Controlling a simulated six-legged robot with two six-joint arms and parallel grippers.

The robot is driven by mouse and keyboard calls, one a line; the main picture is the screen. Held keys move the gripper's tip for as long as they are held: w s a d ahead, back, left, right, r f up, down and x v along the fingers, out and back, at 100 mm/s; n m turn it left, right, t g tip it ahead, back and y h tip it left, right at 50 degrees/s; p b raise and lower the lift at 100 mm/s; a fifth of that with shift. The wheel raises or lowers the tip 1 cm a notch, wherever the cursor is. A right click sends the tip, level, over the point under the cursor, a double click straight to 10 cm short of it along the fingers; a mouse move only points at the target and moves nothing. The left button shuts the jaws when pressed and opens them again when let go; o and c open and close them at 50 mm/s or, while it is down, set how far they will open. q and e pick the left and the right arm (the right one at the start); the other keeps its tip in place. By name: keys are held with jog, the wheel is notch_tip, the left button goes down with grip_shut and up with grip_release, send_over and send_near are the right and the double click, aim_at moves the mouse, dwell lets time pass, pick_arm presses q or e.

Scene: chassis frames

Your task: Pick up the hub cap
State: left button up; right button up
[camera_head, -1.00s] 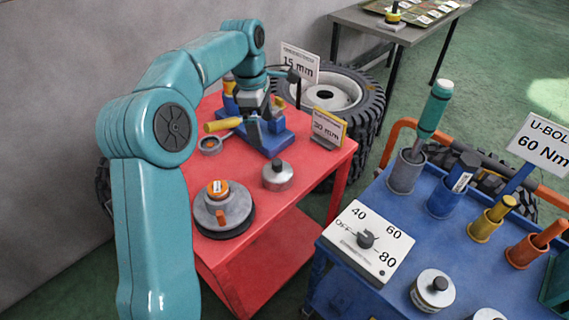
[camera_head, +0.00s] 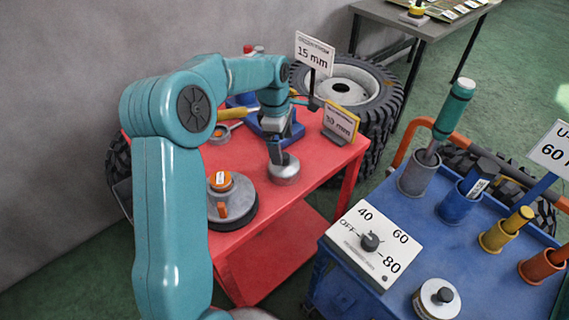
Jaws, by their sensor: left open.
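A silver round cap (camera_head: 286,174), which looks like the hub cap, sits on the red table (camera_head: 325,165) near its right side. Its dark top knob is hidden behind my left gripper (camera_head: 278,157). The left gripper points down over the cap, with its fingers open at the knob. I cannot tell whether the fingers touch it. A similar silver cap with a dark knob (camera_head: 436,299) stands on the blue cart. My right gripper is not in view.
A grey disc with an orange part (camera_head: 232,206) lies left of the cap. A blue stand (camera_head: 290,132) and a sign (camera_head: 340,122) stand behind it. The blue cart (camera_head: 470,265) on the right carries a dial box (camera_head: 352,258) and several upright tools in cups.

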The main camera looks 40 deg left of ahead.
aim_at(284, 155)
pick_arm(q)
jog(key=shift+w+d+f, duration=0.1)
jog(key=shift+w+f, duration=0.05)
jog(key=shift+f, duration=1.25)
jog(key=shift+w+d+f, duration=0.1)
jog(key=shift+w+f, duration=0.05)
jog(key=shift+f, duration=1.2)
jog(key=shift+c, duration=0.3)
grip_shut()
